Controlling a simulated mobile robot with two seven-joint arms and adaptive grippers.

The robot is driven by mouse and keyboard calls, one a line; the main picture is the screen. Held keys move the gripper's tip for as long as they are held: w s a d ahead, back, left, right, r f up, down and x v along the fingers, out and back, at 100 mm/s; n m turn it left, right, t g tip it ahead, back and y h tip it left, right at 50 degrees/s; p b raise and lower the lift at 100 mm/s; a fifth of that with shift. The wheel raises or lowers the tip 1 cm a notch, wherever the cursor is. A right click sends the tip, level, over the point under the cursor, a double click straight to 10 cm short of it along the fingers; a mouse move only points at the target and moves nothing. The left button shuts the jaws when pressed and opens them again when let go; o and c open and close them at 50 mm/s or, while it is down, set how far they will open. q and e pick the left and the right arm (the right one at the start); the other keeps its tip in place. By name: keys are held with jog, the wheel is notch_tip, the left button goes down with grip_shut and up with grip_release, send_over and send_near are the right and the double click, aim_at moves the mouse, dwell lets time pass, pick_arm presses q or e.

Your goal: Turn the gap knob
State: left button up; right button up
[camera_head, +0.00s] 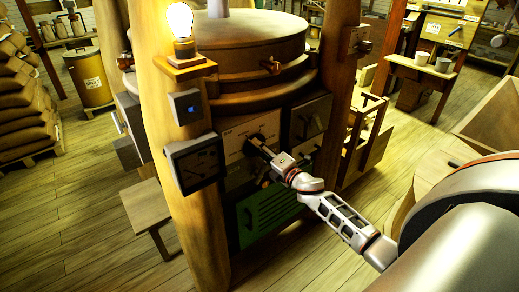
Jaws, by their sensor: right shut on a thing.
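The gap knob (257,141) is a small dark knob on a pale panel (235,145) on the front of the round wooden mill (250,45). My right gripper (261,146) reaches in from the right with its fingertips at the knob and is shut on it. The fingers hide part of the knob, so its exact angle cannot be told. My left gripper is not in view.
A wooden post (160,120) stands just left of the panel, carrying a lit bulb (180,20) and a dark gauge box (194,162). A green louvred panel (268,212) is below. A wooden stool (152,206) stands left. The floor at front left is clear.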

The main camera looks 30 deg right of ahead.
jog(key=o, duration=1.1)
jog(key=s, duration=0.8)
jog(key=s+d, duration=0.1)
jog(key=s, duration=0.3)
jog(key=s+a+f+m+g, duration=0.2)
jog(key=s+a+f+m, duration=0.4)
jog(key=s+a, duration=0.1)
jog(key=s+a+f+m+g, duration=0.2)
jog(key=s+a+f+m, duration=0.4)
jog(key=a, duration=0.3)
jog(key=s+a+f+m+g+y, duration=0.1)
jog(key=s+a+f+m+g, duration=0.2)
jog(key=s+a+f+m, duration=0.3)
jog(key=shift+s+a+f, duration=0.5)
jog(key=shift+s+f, duration=0.05)
jog(key=shift+s, duration=0.25)
jog(key=shift+s+a+f, duration=0.45)
jog(key=shift+s+f, duration=0.05)
jog(key=shift+s, duration=0.3)
